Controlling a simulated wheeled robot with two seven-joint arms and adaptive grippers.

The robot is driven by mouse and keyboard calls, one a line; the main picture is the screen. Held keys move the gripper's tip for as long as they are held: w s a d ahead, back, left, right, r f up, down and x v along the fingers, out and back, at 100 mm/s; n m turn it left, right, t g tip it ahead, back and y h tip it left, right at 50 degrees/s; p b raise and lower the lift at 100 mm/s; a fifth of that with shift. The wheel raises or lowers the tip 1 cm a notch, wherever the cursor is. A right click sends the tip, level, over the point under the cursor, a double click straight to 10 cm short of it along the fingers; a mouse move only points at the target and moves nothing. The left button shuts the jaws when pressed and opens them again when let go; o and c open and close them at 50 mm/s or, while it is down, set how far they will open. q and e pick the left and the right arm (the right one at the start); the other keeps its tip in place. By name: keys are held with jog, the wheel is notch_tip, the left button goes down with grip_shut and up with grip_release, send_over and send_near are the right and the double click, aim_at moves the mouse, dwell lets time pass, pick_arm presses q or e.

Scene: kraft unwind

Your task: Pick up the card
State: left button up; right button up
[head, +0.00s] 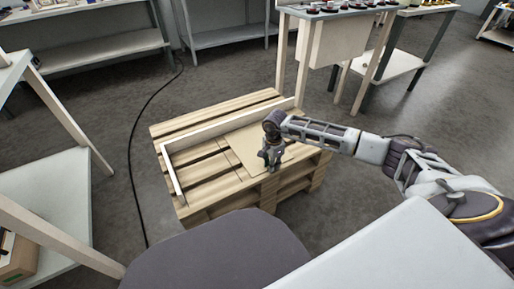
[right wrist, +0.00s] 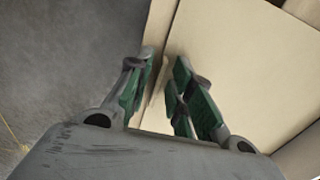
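The card (head: 243,147) is a flat tan sheet lying on the right part of a wooden pallet (head: 187,118). My right gripper (head: 271,164) is over the card's near right edge, pointing down, and hides part of it. In the right wrist view the gripper's green-padded fingers (right wrist: 165,72) are parted by a narrow gap. One edge of the card (right wrist: 235,65) runs between them in the picture; I cannot tell whether either finger touches it. My left gripper is not in view.
A pale raised strip (head: 230,124) borders the pallet's back and left sides. A grey surface (head: 395,250) and a dark rounded shape (head: 215,255) fill the foreground. A bench (head: 345,12) stands behind. A black cable (head: 131,150) crosses the floor left of the pallet.

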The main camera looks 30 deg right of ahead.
grip_shut()
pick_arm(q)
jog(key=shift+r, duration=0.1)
pick_arm(e)
jog(key=shift+r, duration=0.15)
